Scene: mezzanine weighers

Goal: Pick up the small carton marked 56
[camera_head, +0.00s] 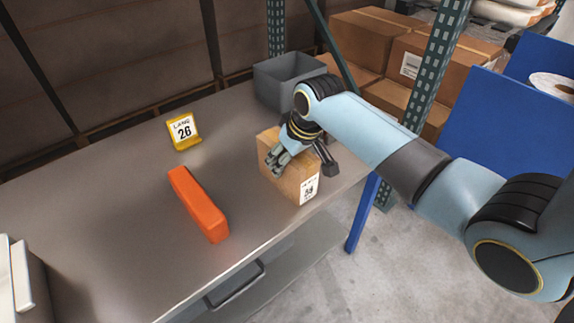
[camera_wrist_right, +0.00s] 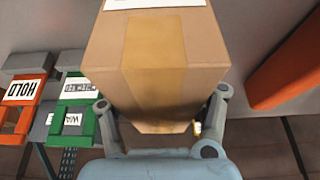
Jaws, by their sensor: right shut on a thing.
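A small brown carton (camera_head: 279,186) is at the right front edge of the grey table (camera_head: 120,225) in the head view. It has a white label on its near side; the number is too small to read surely. My right gripper (camera_head: 302,165) is shut on this carton from above, with fingers on two sides. In the right wrist view the carton (camera_wrist_right: 160,65), with a tan tape strip, fills the middle between the fingers. I cannot tell whether its underside touches the table. My left gripper is not in view.
A yellow lane 26 sign (camera_head: 184,132) and an orange block (camera_head: 199,204) are on the table left of the carton. A grey bin (camera_head: 283,80) stands behind it. A green rack post (camera_head: 438,65) and large cartons (camera_head: 375,35) are beyond. The table's left middle is clear.

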